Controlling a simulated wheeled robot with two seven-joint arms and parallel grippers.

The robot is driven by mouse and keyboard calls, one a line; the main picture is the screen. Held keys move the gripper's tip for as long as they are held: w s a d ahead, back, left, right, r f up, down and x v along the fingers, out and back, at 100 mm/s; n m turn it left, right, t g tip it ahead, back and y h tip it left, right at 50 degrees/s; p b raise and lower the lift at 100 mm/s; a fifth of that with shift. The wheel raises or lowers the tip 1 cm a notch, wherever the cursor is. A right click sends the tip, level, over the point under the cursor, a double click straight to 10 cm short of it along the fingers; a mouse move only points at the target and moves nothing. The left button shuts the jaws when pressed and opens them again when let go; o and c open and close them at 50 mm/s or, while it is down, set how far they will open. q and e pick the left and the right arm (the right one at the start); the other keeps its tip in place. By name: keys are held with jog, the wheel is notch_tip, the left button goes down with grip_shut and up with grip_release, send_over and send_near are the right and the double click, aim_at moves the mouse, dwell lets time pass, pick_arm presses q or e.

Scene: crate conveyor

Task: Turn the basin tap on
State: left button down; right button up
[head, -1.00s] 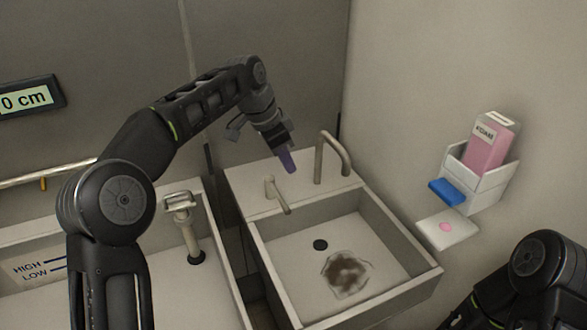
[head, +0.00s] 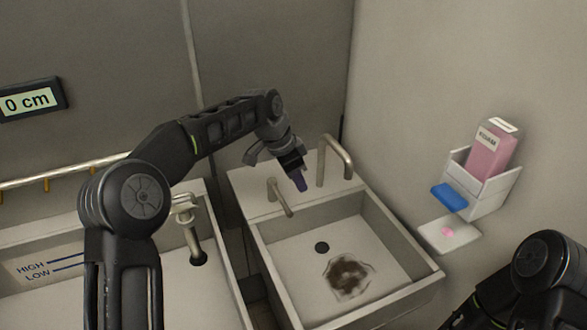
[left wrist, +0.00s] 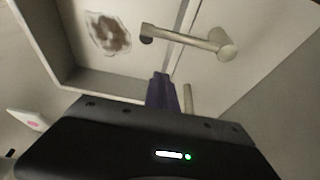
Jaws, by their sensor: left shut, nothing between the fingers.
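The basin (head: 258,232) is a pale sink with a dark drain and a brown stain on its floor. On its back ledge stand a short lever handle (head: 281,197) pointing toward the bowl and a taller bent spout (head: 322,163). My left gripper (head: 300,184), with purple fingers, is shut and empty, above the ledge between lever and spout in the picture. In the left wrist view its fingertips (left wrist: 162,82) are below the lever (left wrist: 190,40) in the picture, with a gap between. The spout (left wrist: 188,98) is partly hidden behind the gripper there. My right gripper is out of view.
A second sink with a tap (head: 186,217) and HIGH/LOW marks is at left. A wall display (head: 30,101) reads "0 cm". On the right wall are a holder with a pink carton (head: 490,153), a blue block (head: 449,197) and a small shelf (head: 432,236).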

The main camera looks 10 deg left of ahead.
pick_arm(q)
jog(key=f, duration=0.1)
jog(key=s+a+f+p, duration=0.1)
jog(key=a+f, duration=0.1)
jog(key=shift+s+a+f, duration=0.2)
jog(key=shift+s+f, duration=0.1)
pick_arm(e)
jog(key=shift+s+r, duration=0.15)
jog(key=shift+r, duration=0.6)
